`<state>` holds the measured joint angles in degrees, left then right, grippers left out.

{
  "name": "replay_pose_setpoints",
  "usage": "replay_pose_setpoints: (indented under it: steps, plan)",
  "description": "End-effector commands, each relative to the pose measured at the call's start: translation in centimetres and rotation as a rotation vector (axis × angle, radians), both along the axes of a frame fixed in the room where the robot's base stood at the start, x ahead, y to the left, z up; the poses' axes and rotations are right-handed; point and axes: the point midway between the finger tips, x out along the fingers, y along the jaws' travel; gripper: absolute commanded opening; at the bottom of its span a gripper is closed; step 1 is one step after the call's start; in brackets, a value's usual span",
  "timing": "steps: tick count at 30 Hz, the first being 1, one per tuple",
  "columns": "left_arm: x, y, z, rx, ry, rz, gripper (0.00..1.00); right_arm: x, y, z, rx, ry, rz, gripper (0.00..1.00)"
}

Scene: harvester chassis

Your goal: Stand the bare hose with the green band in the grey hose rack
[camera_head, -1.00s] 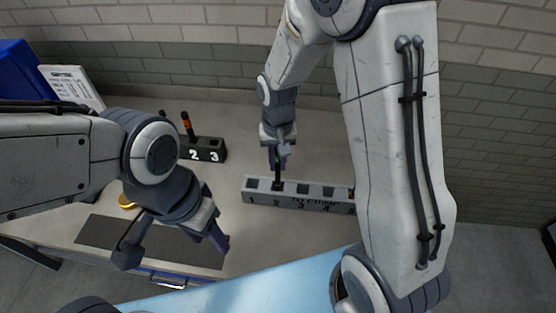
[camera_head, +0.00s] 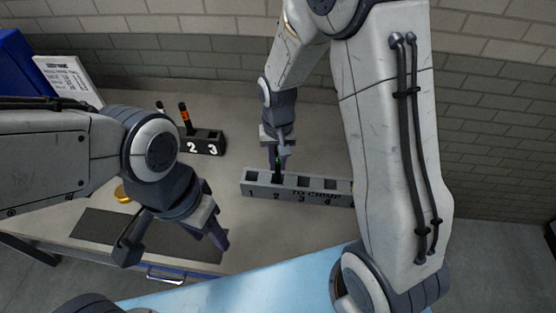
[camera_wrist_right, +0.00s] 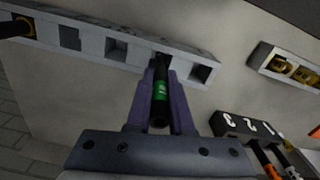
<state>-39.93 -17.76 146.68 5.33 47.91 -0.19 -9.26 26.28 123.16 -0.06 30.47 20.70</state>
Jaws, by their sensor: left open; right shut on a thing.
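The bare black hose with the green band (camera_wrist_right: 161,90) is gripped between the two fingers of my right gripper (camera_wrist_right: 162,72), and it also shows in the head view (camera_head: 277,174). The hose is about upright in the head view, and its lower end is at the slot numbered 2 of the grey hose rack (camera_head: 290,196). How deep it sits in the slot is hidden. The rack also shows in the right wrist view (camera_wrist_right: 110,62), with open slots on both sides of the hose. My left gripper (camera_head: 174,244) is open and empty over the table's front left.
A black holder (camera_head: 206,143) numbered 2 and 3 stands back left with an orange-banded hose (camera_head: 185,116). A gold round part (camera_head: 122,193) and a dark mat (camera_head: 150,234) lie front left.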

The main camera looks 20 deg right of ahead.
Motion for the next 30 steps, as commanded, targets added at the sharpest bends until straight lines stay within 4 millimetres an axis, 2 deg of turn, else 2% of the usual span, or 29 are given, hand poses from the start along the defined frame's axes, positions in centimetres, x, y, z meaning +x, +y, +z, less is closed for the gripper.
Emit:
replay_pose_setpoints:
  steps: [4, 11, 12, 14, 15, 25, 30]
  plan:
    - [0.0, 0.0, -0.5, 0.000, 0.000, 0.000, 0.50, 0.0, 0.0, -0.6, 0.000, 0.000, 0.000, 0.00]
    - [0.0, 0.0, -0.4, 0.000, 0.000, 0.000, 0.50, 0.0, 0.0, -0.5, 0.000, 0.000, 0.000, 0.00]
    - [0.0, 0.0, -0.4, 0.000, 0.000, 0.000, 0.50, 0.0, 0.0, -0.5, 0.000, 0.000, 0.000, 0.28]
    - [0.0, 0.0, -0.4, 0.000, 0.000, 0.000, 0.50, 0.0, 0.0, -0.5, 0.000, 0.000, 0.000, 0.50]
    - [0.0, 0.0, -0.4, 0.000, 0.000, 0.000, 0.50, 0.0, 0.0, -0.5, 0.000, 0.000, 0.000, 0.55]
    - [0.0, 0.0, -0.4, 0.000, 0.001, 0.007, 0.50, 0.0, 0.0, -0.4, 0.000, -0.001, 0.000, 0.55]
    - [0.0, 0.0, -0.9, 0.000, 0.001, 0.006, 0.50, 0.2, 0.0, 1.7, 0.001, -0.006, 0.000, 0.55]
